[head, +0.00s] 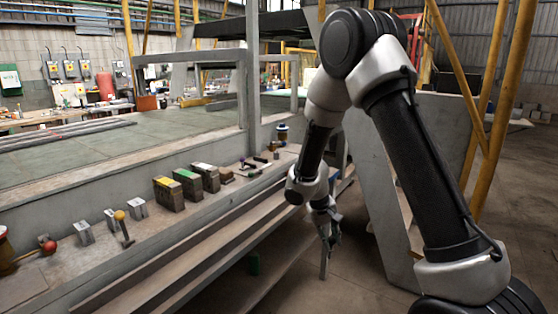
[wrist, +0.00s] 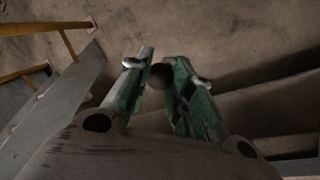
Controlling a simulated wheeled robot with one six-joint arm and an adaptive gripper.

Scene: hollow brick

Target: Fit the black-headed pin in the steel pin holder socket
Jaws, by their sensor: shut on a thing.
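My gripper (head: 328,232) hangs low, right of the bench ledge and over open floor. It is shut on the black-headed pin (head: 324,264), whose grey shaft points down below the fingers. In the wrist view the pin's dark round head (wrist: 162,76) sits between the green fingertips (wrist: 160,70). Small steel blocks stand on the ledge at the left, well away from my gripper: one at the left (head: 84,233), one behind the yellow-headed pin (head: 110,218), one at the right (head: 138,208). Which one is the pin's socket I cannot tell; their openings are too small to read.
A yellow-headed pin (head: 120,216) and a red ball-headed piece (head: 47,245) are near the blocks. Blocks with yellow (head: 168,193), green (head: 187,184) and white (head: 206,178) tops stand farther along the ledge. A grey slanted panel (head: 375,180) is behind my arm.

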